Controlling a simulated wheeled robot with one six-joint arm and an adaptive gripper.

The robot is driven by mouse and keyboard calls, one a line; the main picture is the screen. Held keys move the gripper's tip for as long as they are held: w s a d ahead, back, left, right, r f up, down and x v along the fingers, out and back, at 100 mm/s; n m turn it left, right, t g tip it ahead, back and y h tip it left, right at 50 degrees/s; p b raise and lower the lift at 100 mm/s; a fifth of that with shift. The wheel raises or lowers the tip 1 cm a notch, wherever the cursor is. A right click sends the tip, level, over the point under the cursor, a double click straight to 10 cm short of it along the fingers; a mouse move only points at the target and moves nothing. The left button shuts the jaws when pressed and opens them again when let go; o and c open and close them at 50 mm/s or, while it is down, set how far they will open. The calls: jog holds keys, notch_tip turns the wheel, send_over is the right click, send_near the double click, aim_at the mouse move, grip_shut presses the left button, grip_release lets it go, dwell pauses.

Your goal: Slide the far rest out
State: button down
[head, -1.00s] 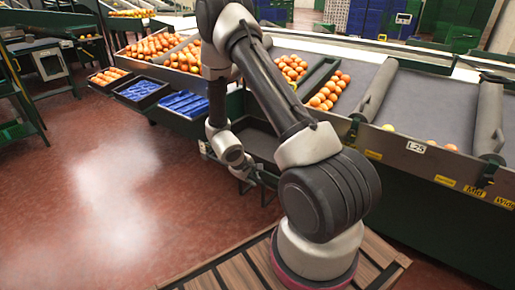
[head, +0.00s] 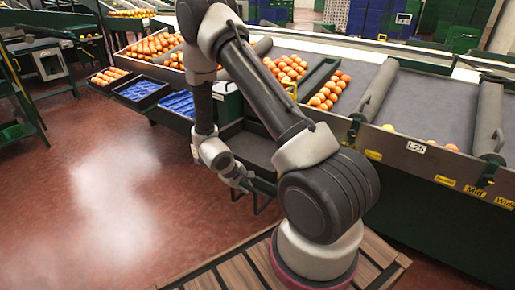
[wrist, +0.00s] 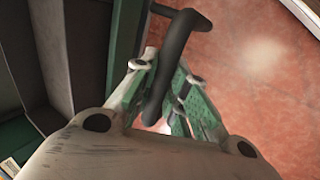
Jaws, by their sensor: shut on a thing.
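The far rest shows in the wrist view as a dark, bent tubular bar (wrist: 178,45) reaching out from the bench side over the floor. My gripper (wrist: 166,98) is shut on this bar, with its green-padded fingers on either side of it. In the head view my gripper (head: 243,181) is low in front of the bench, beside the empty dark tray. There the held rest is mostly hidden by my gripper and arm. Another thin dark bar (head: 263,208) shows just to the right of my gripper, partly behind my arm.
The empty dark tray (head: 250,147) hangs at the bench front. Blue-lined trays (head: 137,90) and trays of oranges (head: 152,45) stand to its left. The sorting table (head: 425,100) with grey rollers fills the right. Red floor (head: 90,200) on the left is clear.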

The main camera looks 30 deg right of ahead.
jog(key=shift+s+a, duration=0.25)
jog(key=shift+a, duration=0.5)
jog(key=shift+s+a, duration=0.2)
jog(key=shift+a, duration=0.5)
jog(key=c, duration=1)
grip_release()
jog(key=shift+s+a, duration=0.1)
jog(key=shift+c, duration=0.2)
notch_tip(320, 180, up, 7)
